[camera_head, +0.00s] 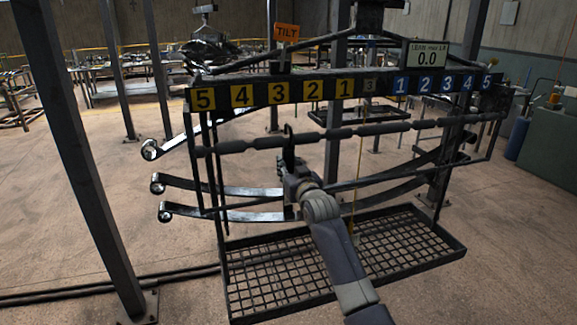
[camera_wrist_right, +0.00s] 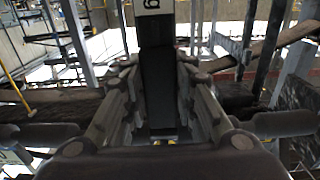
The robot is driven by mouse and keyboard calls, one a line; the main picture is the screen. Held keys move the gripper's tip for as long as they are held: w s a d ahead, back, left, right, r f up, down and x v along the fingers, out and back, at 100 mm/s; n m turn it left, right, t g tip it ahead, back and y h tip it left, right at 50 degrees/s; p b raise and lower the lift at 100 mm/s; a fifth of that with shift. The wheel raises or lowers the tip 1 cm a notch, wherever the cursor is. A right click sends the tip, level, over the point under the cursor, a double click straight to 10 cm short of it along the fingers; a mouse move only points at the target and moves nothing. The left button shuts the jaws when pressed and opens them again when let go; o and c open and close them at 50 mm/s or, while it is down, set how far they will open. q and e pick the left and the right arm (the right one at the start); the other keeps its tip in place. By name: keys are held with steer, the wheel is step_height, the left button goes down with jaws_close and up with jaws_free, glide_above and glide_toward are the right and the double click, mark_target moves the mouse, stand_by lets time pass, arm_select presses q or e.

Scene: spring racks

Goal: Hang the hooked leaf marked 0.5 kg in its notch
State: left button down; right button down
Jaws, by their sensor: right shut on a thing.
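My right gripper (camera_head: 291,168) is in front of the notched bar (camera_head: 240,146), near its middle. It is shut on a dark upright hooked leaf (camera_head: 289,146), whose top reaches the bar's height. In the right wrist view the leaf (camera_wrist_right: 157,85) stands between the two fingers of the right gripper (camera_wrist_right: 160,110). A white label at its top is cut off, so I cannot read the mark. I cannot tell whether the hook touches the bar. The numbered beam (camera_head: 310,88) above has yellow plates 5 to 1 at left and blue plates 1 to 5 at right. My left gripper is out of view.
Curved leaf springs (camera_head: 225,190) with rolled eyes stick out at left behind the frame. A mesh tray (camera_head: 240,318) lies below. A steel post (camera_head: 75,150) stands at left.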

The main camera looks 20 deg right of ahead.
steer(key=shift+f+b, duration=0.55)
steer(key=shift+f, duration=0.3)
steer(key=c, duration=1.2)
jaws_free()
steer(key=shift+f, duration=0.25)
steer(key=s+p, duration=0.1)
steer(key=s, duration=0.6)
steer(key=s+p, duration=0.2)
steer(key=s, duration=0.5)
steer(key=s+p, duration=0.1)
steer(key=s, duration=0.7)
steer(key=shift+d+r, duration=0.25)
steer(key=shift+d, duration=0.1)
